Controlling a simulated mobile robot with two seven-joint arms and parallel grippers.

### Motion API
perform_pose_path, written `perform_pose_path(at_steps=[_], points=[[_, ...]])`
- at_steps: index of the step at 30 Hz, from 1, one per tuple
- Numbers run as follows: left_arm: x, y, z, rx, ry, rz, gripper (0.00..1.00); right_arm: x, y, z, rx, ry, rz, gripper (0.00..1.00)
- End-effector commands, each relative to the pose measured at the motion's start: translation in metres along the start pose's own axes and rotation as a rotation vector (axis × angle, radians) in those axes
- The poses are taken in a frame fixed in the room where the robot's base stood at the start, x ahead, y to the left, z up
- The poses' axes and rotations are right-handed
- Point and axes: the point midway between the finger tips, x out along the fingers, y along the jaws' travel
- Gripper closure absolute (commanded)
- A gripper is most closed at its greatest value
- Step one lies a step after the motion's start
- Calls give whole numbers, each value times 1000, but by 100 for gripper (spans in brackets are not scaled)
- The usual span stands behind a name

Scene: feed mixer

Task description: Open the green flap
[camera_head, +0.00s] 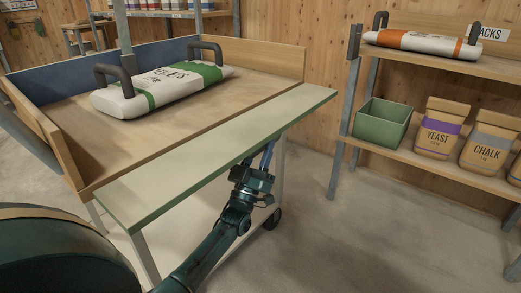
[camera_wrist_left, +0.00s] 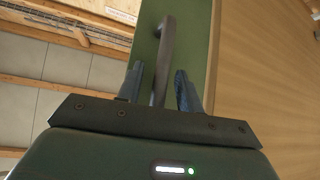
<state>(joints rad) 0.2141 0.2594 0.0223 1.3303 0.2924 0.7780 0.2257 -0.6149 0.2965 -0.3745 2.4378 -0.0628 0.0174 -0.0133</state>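The green flap (camera_head: 215,155) is a long pale-green board along the front edge of the wooden tray table, lying flat in the head view. The left wrist view shows a green panel (camera_wrist_left: 195,45) with a dark bar handle (camera_wrist_left: 166,40). My left gripper (camera_head: 262,156) reaches up beneath the flap's right half; its fingertips are partly hidden by the board. In the left wrist view my left gripper (camera_wrist_left: 159,85) is open, its fingers apart on either side of the handle. I cannot tell whether either finger touches it. My right gripper is not in view.
A white sack with green stripes (camera_head: 158,90) and dark handles lies on the tray table (camera_head: 140,135). A shelf (camera_head: 420,163) at the right holds a green bin (camera_head: 380,125), yeast and chalk bags, and another sack above. The floor between is clear.

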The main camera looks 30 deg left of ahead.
Motion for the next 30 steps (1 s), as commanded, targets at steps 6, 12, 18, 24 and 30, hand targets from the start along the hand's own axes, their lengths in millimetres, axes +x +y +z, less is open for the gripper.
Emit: perform_pose_path(at_steps=[6,12,18,24,30], points=[[0,0,0,0,0,0,75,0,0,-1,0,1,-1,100],[0,0,0,0,0,0,91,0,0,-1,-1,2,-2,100],[0,0,0,0,0,0,100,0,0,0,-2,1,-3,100],[0,0,0,0,1,0,100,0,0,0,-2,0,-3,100],[4,3,-5,-24,1,-24,100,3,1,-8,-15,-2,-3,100]])
